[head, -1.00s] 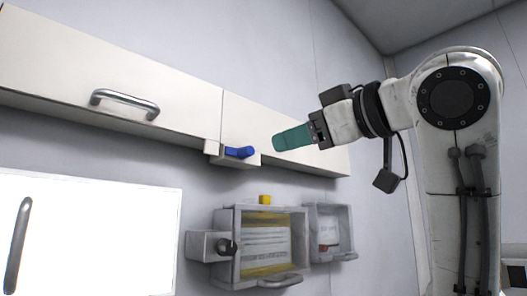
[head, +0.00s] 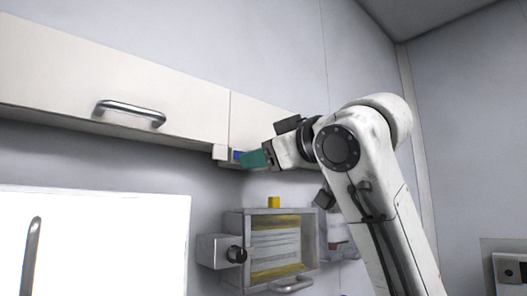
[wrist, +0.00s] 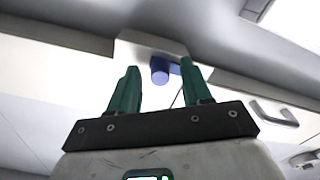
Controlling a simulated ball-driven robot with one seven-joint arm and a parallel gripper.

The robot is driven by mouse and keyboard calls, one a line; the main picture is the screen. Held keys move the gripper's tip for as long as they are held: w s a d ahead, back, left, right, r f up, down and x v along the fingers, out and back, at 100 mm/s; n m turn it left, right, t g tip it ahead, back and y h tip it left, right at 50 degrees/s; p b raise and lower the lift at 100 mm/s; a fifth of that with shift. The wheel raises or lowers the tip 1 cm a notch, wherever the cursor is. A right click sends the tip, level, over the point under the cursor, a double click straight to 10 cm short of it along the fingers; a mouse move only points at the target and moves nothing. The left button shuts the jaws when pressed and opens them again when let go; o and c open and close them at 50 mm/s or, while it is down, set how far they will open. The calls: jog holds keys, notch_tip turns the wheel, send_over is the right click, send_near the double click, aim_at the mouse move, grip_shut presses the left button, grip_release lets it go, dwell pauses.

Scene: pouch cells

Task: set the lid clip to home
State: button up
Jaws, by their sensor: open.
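A blue lever (head: 236,155) sits on a small white block (head: 219,153) at the lower edge of the wall cabinet; I take it for the lid clip, though no label shows. In the head view my gripper (head: 246,159) with teal fingers is right at the lever and hides most of it. In the wrist view the blue lever (wrist: 160,76) shows between the two open finger tips (wrist: 159,70), its round end facing the camera. I cannot tell whether the fingers touch it. Nothing is held.
The cabinet (head: 190,105) with a bar handle (head: 130,112) runs above. Below are a framed window box (head: 277,245) with a dark knob (head: 236,254) and a yellow block (head: 273,202) on top. A bright white panel (head: 100,240) with a handle is at lower left.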

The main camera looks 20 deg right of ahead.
jog(key=shift+c, duration=0.3)
grip_shut()
dwell(0.3)
